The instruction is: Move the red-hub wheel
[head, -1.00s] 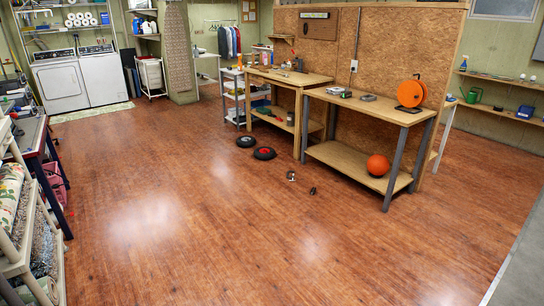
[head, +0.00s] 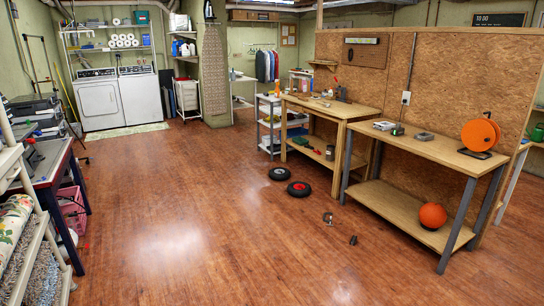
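The red-hub wheel (head: 299,188) is a black tyre with a red centre. It lies flat on the wooden floor in front of the wooden workbench. A second black wheel with a pale grey hub (head: 282,173) lies just behind it and to its left, close to it. Neither of my grippers shows in the head view.
Two small metal items (head: 328,218) and (head: 353,240) lie on the floor nearer to me. Workbenches (head: 425,152) stand at the right, with an orange ball (head: 432,216) on a lower shelf. A dark table (head: 50,165) and rack stand left. The middle floor is clear.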

